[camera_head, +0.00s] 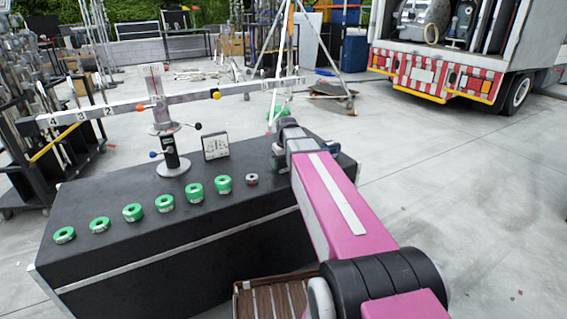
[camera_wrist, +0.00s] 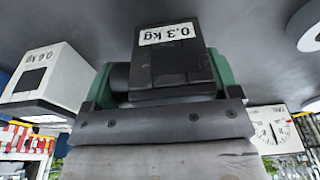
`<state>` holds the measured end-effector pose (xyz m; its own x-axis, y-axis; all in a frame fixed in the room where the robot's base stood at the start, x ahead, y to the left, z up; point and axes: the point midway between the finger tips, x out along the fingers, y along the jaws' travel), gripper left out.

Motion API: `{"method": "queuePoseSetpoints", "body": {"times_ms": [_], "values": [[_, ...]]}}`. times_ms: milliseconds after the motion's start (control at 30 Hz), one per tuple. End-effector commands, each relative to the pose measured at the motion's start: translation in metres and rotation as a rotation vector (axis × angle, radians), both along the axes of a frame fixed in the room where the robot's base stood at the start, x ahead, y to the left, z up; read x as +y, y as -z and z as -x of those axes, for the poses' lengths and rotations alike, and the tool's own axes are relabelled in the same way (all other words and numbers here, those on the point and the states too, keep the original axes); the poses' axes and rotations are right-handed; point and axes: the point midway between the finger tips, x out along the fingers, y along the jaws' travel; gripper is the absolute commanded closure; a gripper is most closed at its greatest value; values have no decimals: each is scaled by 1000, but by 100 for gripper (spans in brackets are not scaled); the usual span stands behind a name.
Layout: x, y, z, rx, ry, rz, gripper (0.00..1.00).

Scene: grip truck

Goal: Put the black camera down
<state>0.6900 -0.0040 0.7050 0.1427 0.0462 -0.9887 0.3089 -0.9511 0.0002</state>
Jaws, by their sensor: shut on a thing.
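In the wrist view the black camera (camera_wrist: 172,72) carries a white "0.3 kg" label that reads upside down. My gripper (camera_wrist: 163,82) is shut on it, with a green finger on each side. The dark top of the black case (camera_wrist: 260,70) fills the background there; I cannot tell whether the camera touches it. In the head view the case (camera_head: 120,265) stands in front of me, and my pink arm reaches over its right part. The arm's end hides the held camera there.
Several green rings (camera_head: 165,203) and a small red-grey ring (camera_head: 252,180) line the case's top. A balance (camera_head: 170,145) with a long beam and a small white panel (camera_head: 215,146) stand behind them. A white "0.6 kg" block (camera_wrist: 38,82) is beside my gripper in the wrist view.

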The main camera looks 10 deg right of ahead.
Motion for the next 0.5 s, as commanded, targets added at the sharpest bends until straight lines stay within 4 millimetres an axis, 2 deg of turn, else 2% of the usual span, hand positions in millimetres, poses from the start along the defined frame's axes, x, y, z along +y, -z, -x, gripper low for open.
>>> {"method": "queuePoseSetpoints", "body": {"times_ms": [67,100,133,500], "values": [[0,2,0,0,0,0,51],[0,2,0,0,0,0,8],[0,2,0,0,0,0,0],[0,-5,1,-1,0,0,0]]}}
